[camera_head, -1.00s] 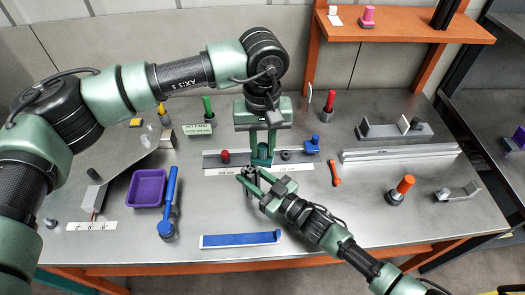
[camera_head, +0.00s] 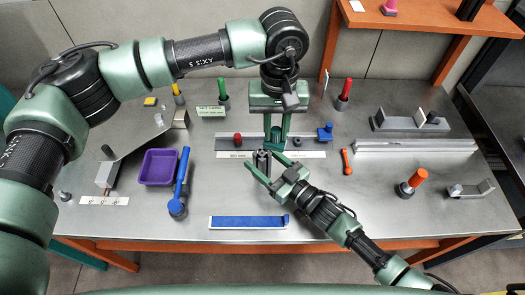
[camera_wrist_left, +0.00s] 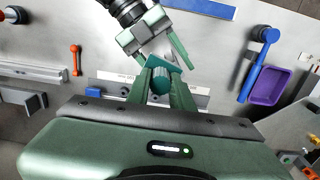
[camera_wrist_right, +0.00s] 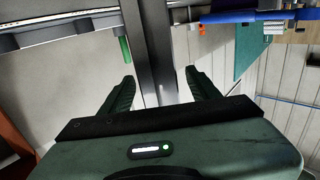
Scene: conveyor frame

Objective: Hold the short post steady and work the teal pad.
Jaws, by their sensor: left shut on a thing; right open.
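A teal piece (camera_head: 274,146) stands at the middle of the table on the grey rail. My left gripper (camera_wrist_left: 161,85) points down and is shut on this teal piece, whose rounded part shows between the fingers in the left wrist view. I cannot tell the pad's full shape. A short dark grey post (camera_head: 262,158) stands just in front of the rail. My right gripper (camera_head: 265,166) is open, with its fingers reaching to either side of this post. A grey upright (camera_wrist_right: 152,50) shows between its fingers in the right wrist view. The post's foot is hidden.
A red knob (camera_head: 238,139) and a blue block (camera_head: 325,132) sit on the rail to either side. A purple tray (camera_head: 158,168), a blue-handled tool (camera_head: 180,185) and a blue strip (camera_head: 248,222) lie left and front.

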